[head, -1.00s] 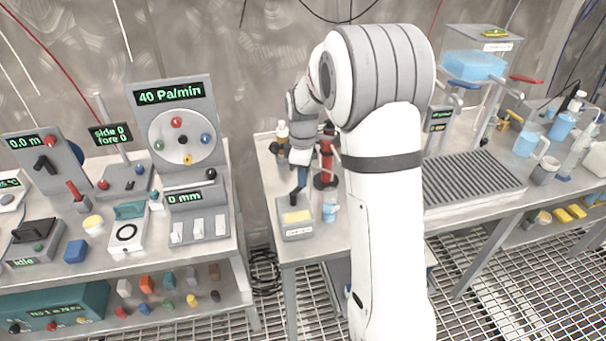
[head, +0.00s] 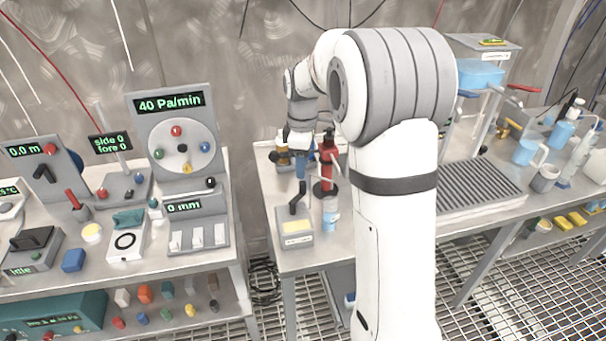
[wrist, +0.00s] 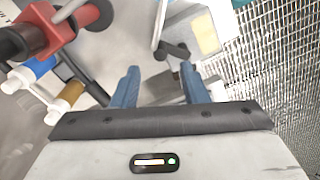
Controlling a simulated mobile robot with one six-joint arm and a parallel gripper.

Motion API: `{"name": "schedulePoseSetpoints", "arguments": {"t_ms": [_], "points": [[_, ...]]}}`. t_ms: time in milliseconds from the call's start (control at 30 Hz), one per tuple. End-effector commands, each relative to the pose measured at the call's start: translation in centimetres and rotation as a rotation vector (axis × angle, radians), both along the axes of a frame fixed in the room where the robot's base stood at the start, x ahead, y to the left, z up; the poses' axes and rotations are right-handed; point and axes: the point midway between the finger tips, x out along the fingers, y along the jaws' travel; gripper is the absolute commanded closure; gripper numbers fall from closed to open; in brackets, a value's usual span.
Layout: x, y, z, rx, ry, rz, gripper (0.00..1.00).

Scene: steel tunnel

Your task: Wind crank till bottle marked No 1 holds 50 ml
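The crank (head: 298,203) is a dark bent handle on a small grey box with a yellow panel (head: 294,230), on the middle table. In the wrist view the crank (wrist: 174,51) shows beyond my fingertips, not between them. My gripper (head: 301,166), with blue fingers, is just above the crank and apart from it. In the wrist view my gripper (wrist: 161,78) is open and empty. A small clear bottle with a bluish lower part (head: 330,217) stands right of the crank box; its marking and level are too small to read.
A red and black stand (head: 327,165) rises close to the right of my gripper. Small bottles with brown and white parts (head: 284,150) stand behind. The left bench (head: 215,258) holds dials and displays; a gap separates it from the middle table. A ribbed grey tray (head: 475,185) lies to the right.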

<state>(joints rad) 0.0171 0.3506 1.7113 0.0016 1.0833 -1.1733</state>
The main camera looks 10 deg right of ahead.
Motion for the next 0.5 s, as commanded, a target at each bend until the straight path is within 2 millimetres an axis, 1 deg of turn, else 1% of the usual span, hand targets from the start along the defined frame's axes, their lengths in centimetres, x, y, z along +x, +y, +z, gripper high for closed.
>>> {"name": "schedulePoseSetpoints", "arguments": {"t_ms": [100, 367, 467, 500], "points": [[0.03, 0.00, 0.72, 0.000, -0.001, 0.000, 0.60], [0.00, 0.00, 0.81, 0.000, 0.000, 0.000, 0.61], [-0.26, 0.00, 1.01, 0.000, -0.003, -0.010, 0.69], [-0.62, 0.03, 1.25, 0.000, -0.008, -0.025, 0.72]]}}
